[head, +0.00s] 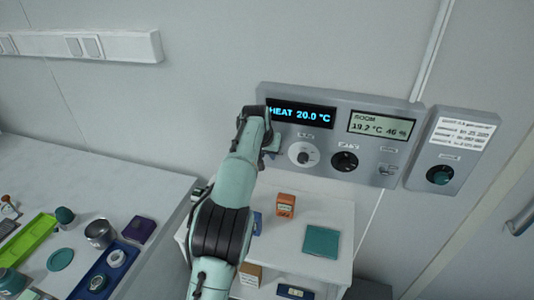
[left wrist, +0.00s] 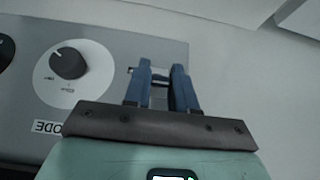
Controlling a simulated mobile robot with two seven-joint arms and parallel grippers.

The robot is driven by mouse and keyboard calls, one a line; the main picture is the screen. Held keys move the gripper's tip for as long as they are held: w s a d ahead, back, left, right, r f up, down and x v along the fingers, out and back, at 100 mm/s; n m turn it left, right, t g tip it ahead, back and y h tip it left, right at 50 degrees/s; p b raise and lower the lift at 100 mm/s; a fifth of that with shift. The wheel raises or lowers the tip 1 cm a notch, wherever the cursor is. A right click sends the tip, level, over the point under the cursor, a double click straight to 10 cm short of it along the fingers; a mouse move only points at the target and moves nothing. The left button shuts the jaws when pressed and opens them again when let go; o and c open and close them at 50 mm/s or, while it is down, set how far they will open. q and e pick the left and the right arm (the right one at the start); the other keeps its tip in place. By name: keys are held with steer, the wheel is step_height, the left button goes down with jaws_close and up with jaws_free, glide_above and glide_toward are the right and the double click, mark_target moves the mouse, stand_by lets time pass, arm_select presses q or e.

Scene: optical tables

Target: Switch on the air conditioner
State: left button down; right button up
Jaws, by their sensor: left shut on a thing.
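The air conditioner's grey control panel (head: 325,165) is on the wall. Its left display (head: 301,113) is lit and reads HEAT 20.0 °C. Below it are a white-ringed mode dial (head: 304,154), also in the left wrist view (left wrist: 68,63), and a black knob (head: 344,161). My left gripper (head: 272,146) is at the panel's left end, beside the mode dial. In the left wrist view its blue fingers (left wrist: 163,74) are shut on a small switch at the panel, mostly hidden between them. My right gripper is out of view.
A room display (head: 381,125) and a separate box with a green knob (head: 440,175) are to the right. Below, a white shelf unit (head: 335,215) holds small boxes. A bench (head: 30,165) with trays and cups is at the left.

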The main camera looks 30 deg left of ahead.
arm_select(q)
steer(key=shift+r, duration=0.1)
steer(key=c, duration=0.9)
jaws_free()
steer(key=v, duration=1.3)
steer(key=shift+s+r, duration=0.1)
